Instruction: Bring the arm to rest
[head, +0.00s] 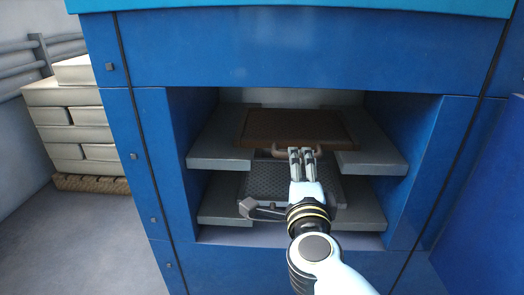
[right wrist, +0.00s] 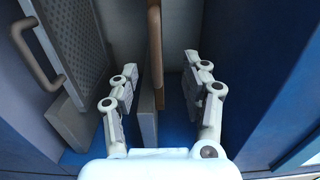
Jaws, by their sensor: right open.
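My right gripper (head: 302,154) is open in front of the blue dryer's opening, its fingertips at the handle of the brown upper tray (head: 292,124). In the right wrist view, the open fingers (right wrist: 160,66) stand on either side of the brown tray's edge (right wrist: 155,45), with clear gaps to both. I cannot tell whether the fingertips touch the handle. The brown tray lies on the upper grey ledges, inside the opening. My left gripper is not in view.
A grey perforated tray (head: 262,180) with a handle sits on the lower level, partly hidden by my right arm; it also shows in the right wrist view (right wrist: 78,32). The blue dryer frame (head: 140,140) surrounds the opening. Stacked pale blocks (head: 70,115) stand at the left.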

